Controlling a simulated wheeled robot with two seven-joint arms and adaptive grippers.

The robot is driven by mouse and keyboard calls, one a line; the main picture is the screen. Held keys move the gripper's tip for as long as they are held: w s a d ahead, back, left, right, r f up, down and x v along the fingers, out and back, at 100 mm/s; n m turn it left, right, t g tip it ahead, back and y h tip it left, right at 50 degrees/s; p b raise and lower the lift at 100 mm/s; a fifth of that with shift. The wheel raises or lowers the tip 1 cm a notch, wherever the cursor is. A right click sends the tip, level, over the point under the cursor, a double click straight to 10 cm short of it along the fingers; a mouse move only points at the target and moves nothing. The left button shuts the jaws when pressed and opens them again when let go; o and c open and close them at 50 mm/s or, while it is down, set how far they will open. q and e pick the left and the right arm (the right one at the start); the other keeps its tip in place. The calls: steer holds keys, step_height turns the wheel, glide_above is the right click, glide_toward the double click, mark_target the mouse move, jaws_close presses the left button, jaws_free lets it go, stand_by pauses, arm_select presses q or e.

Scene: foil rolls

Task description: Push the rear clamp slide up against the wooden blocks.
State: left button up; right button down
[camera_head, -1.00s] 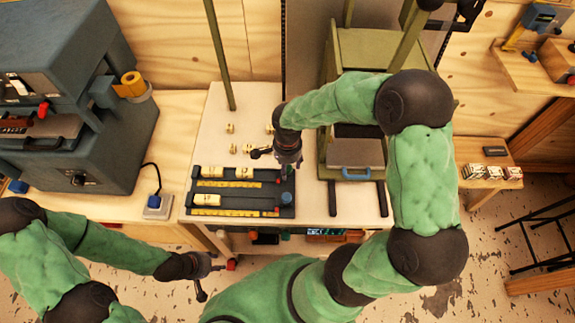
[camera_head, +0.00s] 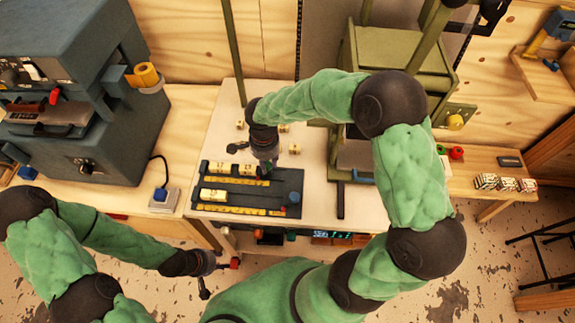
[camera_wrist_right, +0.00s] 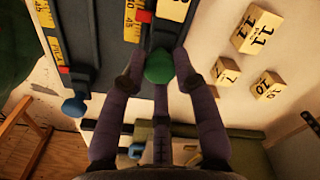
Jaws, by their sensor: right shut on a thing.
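The dark clamp fixture (camera_head: 240,208) lies on the white bench with two channels and yellow rulers. Wooden blocks (camera_head: 220,168) sit in its rear channel, with another long block (camera_head: 214,195) in the front channel. My right gripper (camera_head: 265,172) is at the rear channel, just right of its blocks. In the wrist view its fingers are shut on the green knob (camera_wrist_right: 159,66) of the rear clamp slide (camera_wrist_right: 162,38). The slide's front is close to a numbered block (camera_wrist_right: 174,9); contact cannot be told. My left gripper (camera_head: 213,280) is open and empty, in front of the bench.
The front slide's blue knob (camera_head: 294,197) is at the fixture's right end. Several loose numbered blocks (camera_wrist_right: 258,29) lie on the bench behind the fixture. A green press (camera_head: 400,65) stands right, a grey-blue machine (camera_head: 95,125) left.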

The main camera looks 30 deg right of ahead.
steer(key=w+a, duration=0.1)
steer(key=a, duration=0.1)
steer(key=w+a, duration=0.1)
steer(key=shift+w+a, duration=0.2)
steer(key=shift+a, duration=0.15)
steer(key=c, duration=0.9)
jaws_free()
steer(key=shift+c, duration=0.2)
step_height(320, 180, up, 12)
steer(key=shift+r, duration=0.1)
